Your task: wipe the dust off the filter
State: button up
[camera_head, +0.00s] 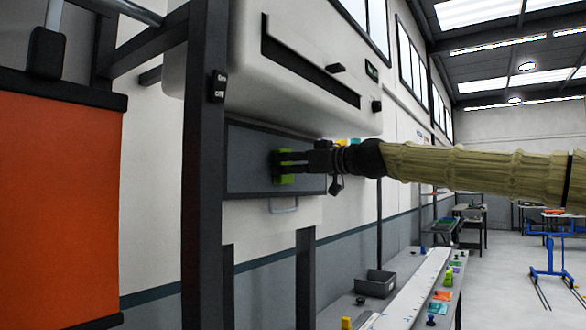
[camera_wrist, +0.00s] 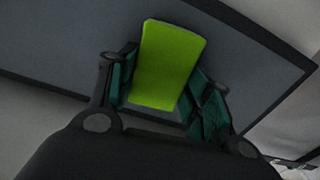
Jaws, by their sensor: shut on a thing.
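The filter (camera_head: 240,160) is a flat grey panel in a dark frame, upright on the wall below the white unit. It also fills much of the wrist view (camera_wrist: 75,50). My gripper (camera_head: 283,166) is in front of it, shut on a lime-green block-shaped wiper (camera_wrist: 168,62). In the head view the green wiper (camera_head: 287,181) shows above and below the fingers, near the filter's middle. It looks very close to the panel; I cannot tell whether it touches. No dust is clearly visible on the panel.
A white unit (camera_head: 290,60) with a dark slot and knobs overhangs the filter. A dark upright post (camera_head: 205,200) stands at left, beside an orange panel (camera_head: 60,190). Below right, a long bench (camera_head: 405,300) holds a grey bin (camera_head: 375,283) and small coloured items.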

aim_at(302, 163)
jog(key=shift+s+a+b, duration=0.45)
jog(key=shift+s+a, duration=0.2)
jog(key=shift+s, duration=0.25)
jog(key=shift+s+a+b, duration=0.4)
jog(key=shift+s+a, duration=0.2)
jog(key=shift+s, duration=0.25)
jog(key=shift+r+p, duration=0.4)
jog(key=shift+r, duration=0.2)
jog(key=shift+w+d+p, duration=0.15)
jog(key=shift+w+d, duration=0.35)
jog(key=shift+w, duration=0.2)
jog(key=shift+w+d+p, duration=0.15)
jog(key=shift+w+d, duration=0.35)
jog(key=shift+w, duration=0.15)
jog(key=shift+w, duration=0.1)
jog(key=w+d+p, duration=0.1)
jog(key=w+d, duration=0.2)
jog(key=w, duration=0.2)
jog(key=shift+d+p, duration=0.35)
jog(key=shift+d, duration=0.05)
jog(key=shift+w, duration=0.1)
jog(key=shift+w+d+p, duration=0.55)
jog(key=shift+w+d, duration=0.4)
jog(key=shift+w, duration=0.3)
jog(key=shift+w+d+p, duration=0.5)
jog(key=shift+w+d, duration=0.4)
jog(key=shift+w, duration=0.3)
jog(key=shift+f, duration=0.1)
jog(key=shift+s+a, duration=0.1)
jog(key=shift+s, duration=0.05)
